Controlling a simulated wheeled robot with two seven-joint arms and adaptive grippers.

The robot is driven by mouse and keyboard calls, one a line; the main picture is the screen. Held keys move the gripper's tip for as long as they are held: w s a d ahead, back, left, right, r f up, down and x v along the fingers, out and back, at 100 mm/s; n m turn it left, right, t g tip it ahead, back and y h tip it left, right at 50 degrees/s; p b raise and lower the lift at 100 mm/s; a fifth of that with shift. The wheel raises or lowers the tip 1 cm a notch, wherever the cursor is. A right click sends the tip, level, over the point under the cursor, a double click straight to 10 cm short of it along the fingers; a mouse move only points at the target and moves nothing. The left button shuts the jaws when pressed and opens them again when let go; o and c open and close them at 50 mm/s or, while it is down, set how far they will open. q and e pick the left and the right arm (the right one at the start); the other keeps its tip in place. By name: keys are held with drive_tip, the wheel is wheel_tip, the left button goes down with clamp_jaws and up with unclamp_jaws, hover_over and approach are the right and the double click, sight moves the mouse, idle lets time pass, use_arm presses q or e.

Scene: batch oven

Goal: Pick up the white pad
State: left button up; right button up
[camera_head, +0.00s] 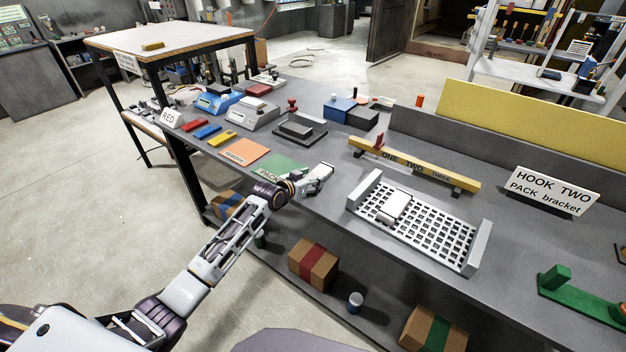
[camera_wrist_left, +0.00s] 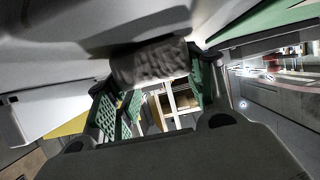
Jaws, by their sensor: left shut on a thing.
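My left gripper (camera_head: 318,179) is above the front edge of the grey workbench, just right of the green mat. It is shut on a pale, rough-textured block, which I take for the white pad (camera_wrist_left: 150,62). In the left wrist view the pad is in shade and looks grey between the green-lined fingers. In the head view the gripper largely hides it. My right gripper is not in view.
The green mat (camera_head: 283,167) and orange mat (camera_head: 243,152) lie left. Boxes (camera_head: 313,264) stand on the lower shelf.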

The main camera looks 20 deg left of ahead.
use_arm(q)
wheel_tip(320, 180, up, 10)
idle(0.6)
idle(0.5)
